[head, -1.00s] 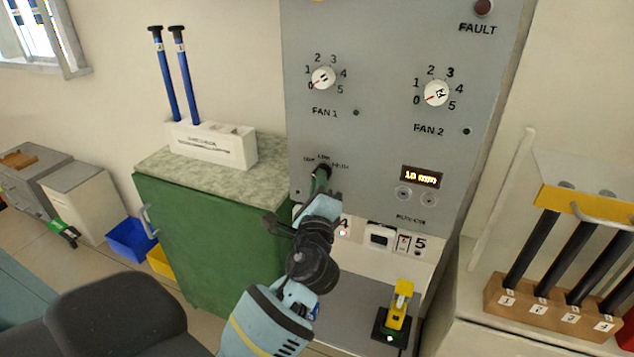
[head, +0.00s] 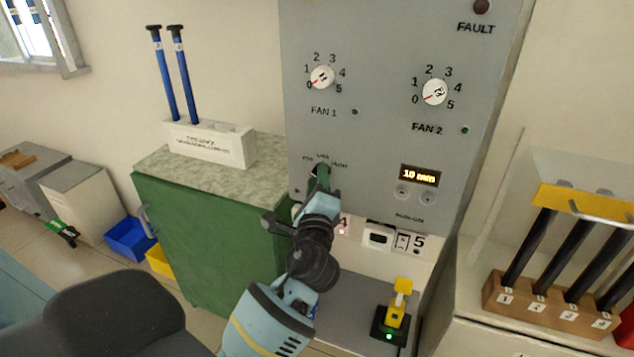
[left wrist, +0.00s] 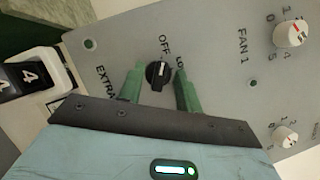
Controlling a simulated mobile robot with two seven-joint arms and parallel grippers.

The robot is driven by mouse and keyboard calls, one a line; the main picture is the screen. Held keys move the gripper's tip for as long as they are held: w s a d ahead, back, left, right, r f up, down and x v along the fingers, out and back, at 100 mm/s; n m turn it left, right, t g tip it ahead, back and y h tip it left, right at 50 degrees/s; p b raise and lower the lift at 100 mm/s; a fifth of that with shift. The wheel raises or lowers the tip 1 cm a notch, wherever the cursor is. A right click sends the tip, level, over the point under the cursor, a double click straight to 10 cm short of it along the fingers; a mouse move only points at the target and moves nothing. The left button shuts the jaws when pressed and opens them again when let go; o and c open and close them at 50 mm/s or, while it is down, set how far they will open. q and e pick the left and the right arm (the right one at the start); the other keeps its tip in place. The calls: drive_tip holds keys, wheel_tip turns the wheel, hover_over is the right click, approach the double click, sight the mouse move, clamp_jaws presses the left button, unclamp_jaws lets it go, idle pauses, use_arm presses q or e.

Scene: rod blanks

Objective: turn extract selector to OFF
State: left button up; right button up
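The extract selector is a small black knob (left wrist: 157,75) with a white mark, on the grey panel. In the left wrist view its mark points up towards the OFF label (left wrist: 164,46); the LOW label is partly hidden by a finger. My left gripper (left wrist: 159,88) has its two green fingers apart, one on each side of the knob, with a narrow gap showing to each. In the head view my left gripper (head: 319,182) reaches up to the panel and mostly covers the knob. My right gripper is not in view.
Above on the panel are the FAN 1 dial (head: 322,77) and the FAN 2 dial (head: 434,92). A display (head: 420,175) reads 10 mm. A green cabinet (head: 205,235) stands left, with a white rod holder (head: 210,144) on it. A rod rack (head: 545,305) stands right.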

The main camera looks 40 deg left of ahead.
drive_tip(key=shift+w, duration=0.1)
